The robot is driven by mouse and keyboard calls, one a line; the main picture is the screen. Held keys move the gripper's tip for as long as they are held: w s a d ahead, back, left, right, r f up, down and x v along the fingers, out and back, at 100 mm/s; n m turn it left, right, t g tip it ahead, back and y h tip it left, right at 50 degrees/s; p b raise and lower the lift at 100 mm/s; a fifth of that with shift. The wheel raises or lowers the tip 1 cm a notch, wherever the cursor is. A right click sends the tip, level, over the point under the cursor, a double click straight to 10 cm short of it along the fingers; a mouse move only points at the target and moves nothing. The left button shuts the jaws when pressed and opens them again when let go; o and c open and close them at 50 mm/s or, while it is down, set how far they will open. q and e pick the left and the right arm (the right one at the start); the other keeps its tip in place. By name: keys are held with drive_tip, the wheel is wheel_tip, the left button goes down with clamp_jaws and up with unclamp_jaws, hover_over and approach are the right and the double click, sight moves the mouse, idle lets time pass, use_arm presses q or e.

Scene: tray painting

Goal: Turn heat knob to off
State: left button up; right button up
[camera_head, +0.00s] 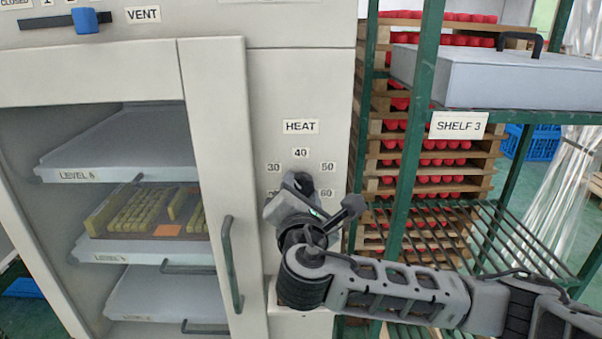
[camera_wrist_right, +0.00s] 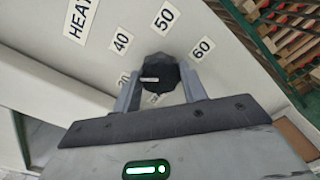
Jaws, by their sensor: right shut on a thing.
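The dark heat knob (camera_wrist_right: 162,70) is on the pale cabinet panel under the HEAT label (camera_head: 300,126). Its scale numbers 30, 40, 50 and 60 show around it in the head view. My right gripper (camera_wrist_right: 160,88) is shut on the knob, with one finger on each side in the right wrist view. In the head view my right gripper (camera_head: 299,186) covers most of the knob and the lower part of the scale. My left gripper is not in view.
Left of the panel is a cabinet door with a dark handle (camera_head: 231,265), beside open trays on levels. A blue VENT slider (camera_head: 86,21) is above. On the right stand a green rack with a SHELF 3 sign (camera_head: 458,125) and stacked wooden trays of red things.

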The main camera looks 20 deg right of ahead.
drive_tip(key=n+p, duration=0.1)
drive_tip(key=n, duration=0.2)
drive_tip(key=shift+n, duration=0.4)
drive_tip(key=n, duration=0.4)
drive_tip(key=shift+n, duration=0.3)
drive_tip(key=n, duration=0.4)
drive_tip(key=shift+n, duration=2.5)
drive_tip(key=shift+d, duration=0.1)
drive_tip(key=o, duration=1)
